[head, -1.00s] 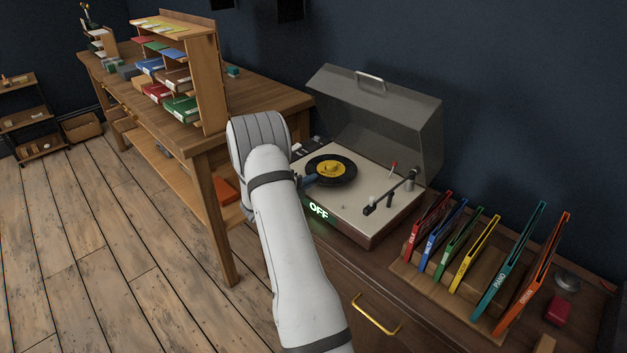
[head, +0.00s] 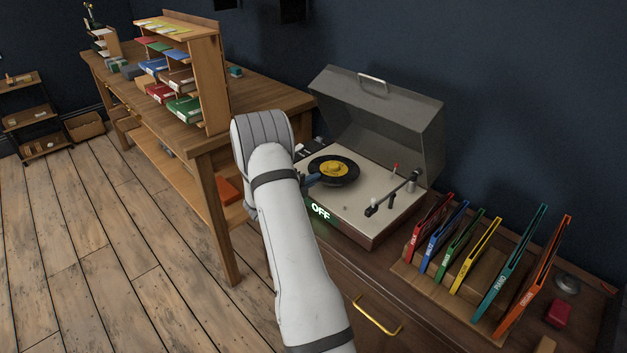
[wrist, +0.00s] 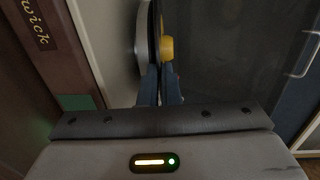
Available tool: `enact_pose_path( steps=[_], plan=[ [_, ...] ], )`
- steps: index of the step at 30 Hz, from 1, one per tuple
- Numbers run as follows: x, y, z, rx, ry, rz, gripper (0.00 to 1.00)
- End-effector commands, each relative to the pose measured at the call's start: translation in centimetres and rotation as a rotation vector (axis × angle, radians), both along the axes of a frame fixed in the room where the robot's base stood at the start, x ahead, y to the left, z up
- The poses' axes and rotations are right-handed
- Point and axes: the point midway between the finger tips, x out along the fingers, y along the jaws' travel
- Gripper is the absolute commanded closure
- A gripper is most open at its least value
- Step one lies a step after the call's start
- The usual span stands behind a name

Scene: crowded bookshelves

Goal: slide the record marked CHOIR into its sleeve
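A black record with a yellow label (head: 338,167) lies on the turntable (head: 364,207); I cannot read CHOIR on it. My gripper (head: 318,178) is at the record's left rim, mostly hidden behind my arm in the head view. In the wrist view the record (wrist: 155,30) shows edge-on, with a yellow knob-like centre, and the two blue fingers (wrist: 158,72) are close together with its rim between them. A yellow-edged sleeve (head: 476,255) stands among several coloured sleeves in a wooden rack (head: 408,268); its lettering is too small to read.
The turntable's smoky lid (head: 385,115) stands open behind the record. A tonearm (head: 393,192) is to the record's right, off it. The front sign glows OFF (head: 320,211). A wooden desk with a pigeonhole shelf (head: 210,80) stands left. A red block (head: 558,312) lies right of the rack.

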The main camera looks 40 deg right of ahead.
Motion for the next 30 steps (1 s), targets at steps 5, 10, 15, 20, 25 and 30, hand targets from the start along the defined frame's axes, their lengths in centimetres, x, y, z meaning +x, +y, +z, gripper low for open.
enact_pose_path(
  steps=[5, 10, 15, 20, 25, 30],
  plan=[
    [-0.1, -0.1, -0.1, 0.002, 0.001, -0.002, 1.0],
    [-0.1, -0.1, 0.0, 0.002, 0.001, -0.002, 1.0],
    [-0.1, -0.1, 0.4, 0.002, 0.001, -0.002, 1.0],
    [-0.1, -0.1, 0.9, 0.002, 0.001, -0.002, 1.0],
    [0.0, 0.0, 0.9, 0.001, 0.0, -0.001, 1.0],
    [0.0, 0.0, 0.9, 0.0, 0.0, -0.001, 1.0]
  ],
)
